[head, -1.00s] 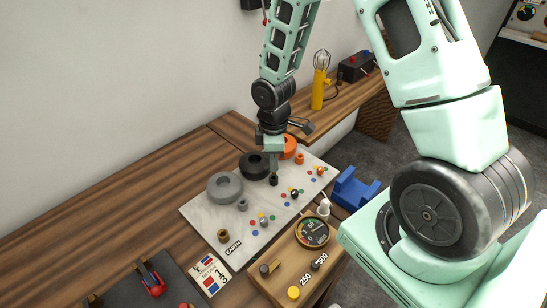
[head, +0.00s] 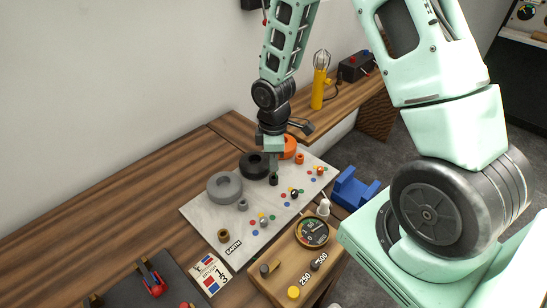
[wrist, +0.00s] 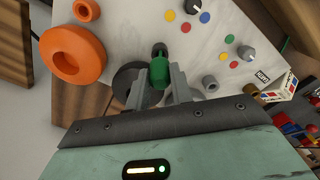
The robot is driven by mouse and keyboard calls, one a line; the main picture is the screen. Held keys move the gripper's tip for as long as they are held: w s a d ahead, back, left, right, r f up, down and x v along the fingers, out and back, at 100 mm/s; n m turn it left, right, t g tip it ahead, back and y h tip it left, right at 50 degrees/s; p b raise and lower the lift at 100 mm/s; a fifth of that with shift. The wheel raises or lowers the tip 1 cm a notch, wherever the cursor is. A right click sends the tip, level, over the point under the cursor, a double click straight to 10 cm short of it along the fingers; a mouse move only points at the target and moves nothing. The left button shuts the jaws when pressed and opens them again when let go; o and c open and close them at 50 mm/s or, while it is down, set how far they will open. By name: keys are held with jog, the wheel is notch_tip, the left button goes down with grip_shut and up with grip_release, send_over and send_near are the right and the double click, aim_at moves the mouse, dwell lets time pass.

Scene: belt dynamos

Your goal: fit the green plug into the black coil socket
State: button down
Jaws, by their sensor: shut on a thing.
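My gripper (wrist: 160,85) is shut on the green plug (wrist: 159,72), which sits between the two grey fingers in the wrist view. The black coil socket (wrist: 159,48) shows as a small dark round end just beyond the plug's tip. In the head view the black socket (head: 273,180) stands on the pale board, directly below my gripper (head: 273,166). The plug's tip is very close to the socket; I cannot tell whether it touches or has entered. The large black coil (head: 254,166) lies just left of the socket, partly hidden by a finger in the wrist view.
The board (head: 200,214) also holds a grey coil (head: 225,187), an orange coil (wrist: 72,53), an orange socket (head: 299,159), a grey socket (head: 242,204), a brass-coloured socket (head: 223,236) and coloured studs. A wooden meter box (head: 268,288) stands in front. A blue cradle (head: 352,189) is at right.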

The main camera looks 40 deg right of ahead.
jog(key=shift+f+b, duration=1.25)
jog(key=shift+f, duration=0.4)
jog(key=c, duration=1.1)
grip_release()
jog(key=shift+c, duration=0.2)
notch_tip(320, 180, up, 18)
jog(key=shift+f+b, duration=0.25)
jog(key=shift+b, duration=0.05)
jog(key=s+a+m+b, duration=0.1)
jog(key=s+a+m, duration=0.2)
jog(key=s+a, duration=1.5)
jog(key=s, duration=0.3)
jog(key=shift+a+r+y, duration=0.2)
jog(key=shift+y, duration=0.1)
